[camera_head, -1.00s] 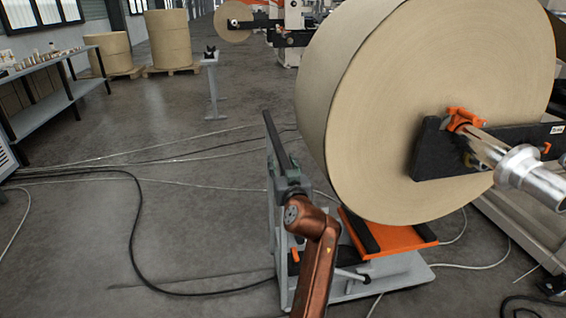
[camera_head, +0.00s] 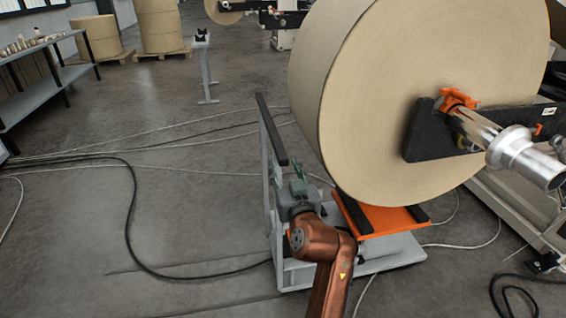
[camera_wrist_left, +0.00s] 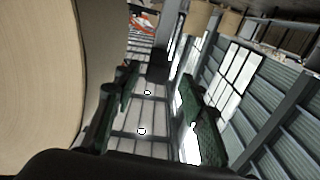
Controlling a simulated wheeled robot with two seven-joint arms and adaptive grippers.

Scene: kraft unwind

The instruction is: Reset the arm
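My copper-coloured left arm rises from the bottom of the head view. Its green-fingered left gripper (camera_head: 298,187) is beside the cart's upright handle frame, below the black handle bar (camera_head: 271,128) and left of the big paper roll. In the left wrist view the two dark green fingers (camera_wrist_left: 157,105) stand well apart, with nothing visibly held between them. Whether the gripper touches the cart cannot be told. My right gripper is in neither view.
A large kraft roll (camera_head: 395,110) stands over the orange cart platform (camera_head: 378,217), close to my arm. A silver shaft (camera_head: 520,157) sticks out from its core. Cables (camera_head: 130,210) lie on the floor. The floor at left is otherwise clear; a shelf (camera_head: 45,95) stands farther back.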

